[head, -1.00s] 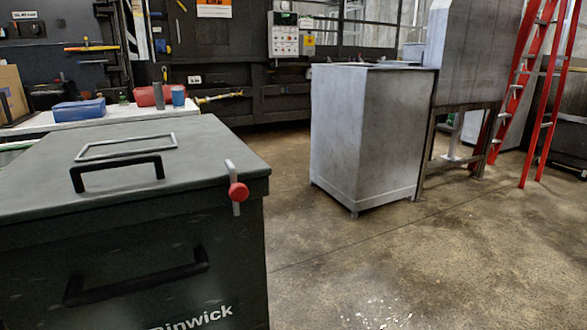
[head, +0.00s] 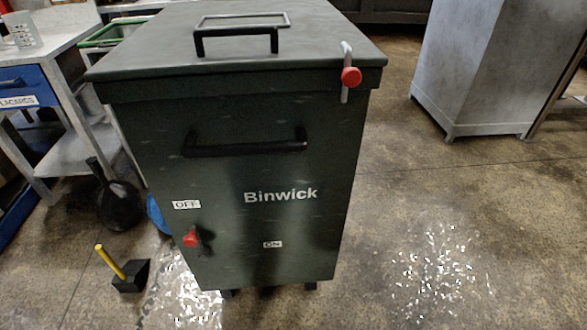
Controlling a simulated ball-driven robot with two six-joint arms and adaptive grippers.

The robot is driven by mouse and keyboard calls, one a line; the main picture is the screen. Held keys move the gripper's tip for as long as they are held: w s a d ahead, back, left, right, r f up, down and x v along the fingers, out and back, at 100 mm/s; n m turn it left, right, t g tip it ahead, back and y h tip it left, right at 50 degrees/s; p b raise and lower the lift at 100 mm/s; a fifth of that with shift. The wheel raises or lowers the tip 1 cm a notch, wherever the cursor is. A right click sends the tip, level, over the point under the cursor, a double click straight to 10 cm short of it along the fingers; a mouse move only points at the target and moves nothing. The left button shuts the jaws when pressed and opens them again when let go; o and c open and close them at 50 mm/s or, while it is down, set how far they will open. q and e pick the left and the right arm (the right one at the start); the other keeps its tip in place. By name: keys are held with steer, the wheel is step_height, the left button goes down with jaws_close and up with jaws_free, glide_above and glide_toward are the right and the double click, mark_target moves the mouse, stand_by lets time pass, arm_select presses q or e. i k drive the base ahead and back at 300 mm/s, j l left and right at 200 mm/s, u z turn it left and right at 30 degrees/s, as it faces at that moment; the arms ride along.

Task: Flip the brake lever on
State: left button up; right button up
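A dark green compactor box marked Binwick (head: 290,225) stands in the middle of the head view. Low on its front left is a lever with a red knob (head: 191,238), just below the OFF label (head: 186,204). An ON label (head: 272,244) is to the right of the knob, near the bottom of the front. A second lever with a red knob (head: 351,76) is at the upper right edge, by the lid. Neither of my grippers shows in the view.
A black handle (head: 245,149) crosses the front, and another handle (head: 237,41) is on the lid. A small black object with a yellow handle (head: 130,276) is on the floor at left, near a table (head: 85,150). A grey cabinet (head: 470,65) stands at right. Floor between is open, with shiny bits scattered.

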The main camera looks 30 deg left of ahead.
mark_target(193, 240)
steer(key=u, duration=1.6)
steer(key=k+j+u, duration=0.1)
steer(key=j, duration=0.35)
steer(key=k+j+u, duration=0.1)
steer(key=j, duration=0.35)
steer(key=k+j+u, duration=0.1)
steer(key=k+j, duration=0.15)
steer(key=j, duration=0.25)
steer(key=k+j+u, duration=0.1)
steer(key=j, duration=0.4)
